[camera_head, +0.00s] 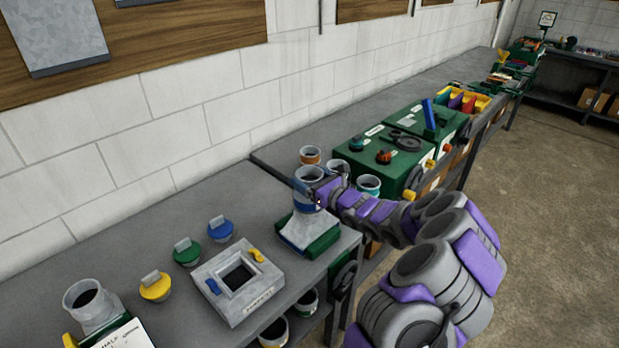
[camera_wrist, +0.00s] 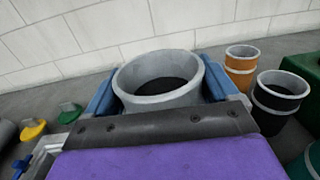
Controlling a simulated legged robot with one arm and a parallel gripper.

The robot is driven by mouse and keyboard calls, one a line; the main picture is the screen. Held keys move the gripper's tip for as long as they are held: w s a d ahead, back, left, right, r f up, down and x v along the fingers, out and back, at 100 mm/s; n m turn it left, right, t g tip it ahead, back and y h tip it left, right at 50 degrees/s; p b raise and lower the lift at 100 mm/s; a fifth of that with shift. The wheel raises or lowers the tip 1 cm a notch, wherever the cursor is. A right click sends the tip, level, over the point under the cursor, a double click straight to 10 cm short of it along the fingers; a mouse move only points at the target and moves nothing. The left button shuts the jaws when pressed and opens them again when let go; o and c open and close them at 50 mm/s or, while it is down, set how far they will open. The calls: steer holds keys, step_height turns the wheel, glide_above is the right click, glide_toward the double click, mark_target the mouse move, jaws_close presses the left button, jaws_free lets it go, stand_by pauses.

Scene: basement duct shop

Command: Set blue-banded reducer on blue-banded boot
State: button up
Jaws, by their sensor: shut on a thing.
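The reducer (camera_head: 310,174) is a short grey open-topped cylinder, with blue showing around its lower part in the head view. My gripper (camera_head: 318,189) is shut on it from the right. In the wrist view the reducer's round rim (camera_wrist: 160,82) stands upright between the two blue-sided fingers. The boot (camera_head: 304,231) is a grey flared piece on a green base, directly below the reducer. The reducer's lower end and the boot's collar run together in view, so I cannot tell whether they touch. The boot's own band is hard to make out.
An orange-banded cylinder (camera_head: 310,155), a dark-banded one (camera_wrist: 278,95) and a teal-banded one (camera_head: 369,186) stand close behind. Green boxes (camera_head: 395,160) lie beyond. Blue, green and yellow caps (camera_head: 155,287) and a square-holed block (camera_head: 238,311) are to the left.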

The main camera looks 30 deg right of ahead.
steer(key=shift+f, duration=0.35)
stand_by(0.3)
steer(key=o, duration=1.3)
steer(key=shift+o, duration=0.2)
steer(key=shift+s, duration=0.1)
steer(key=p+v, duration=0.2)
steer(key=v, duration=0.9)
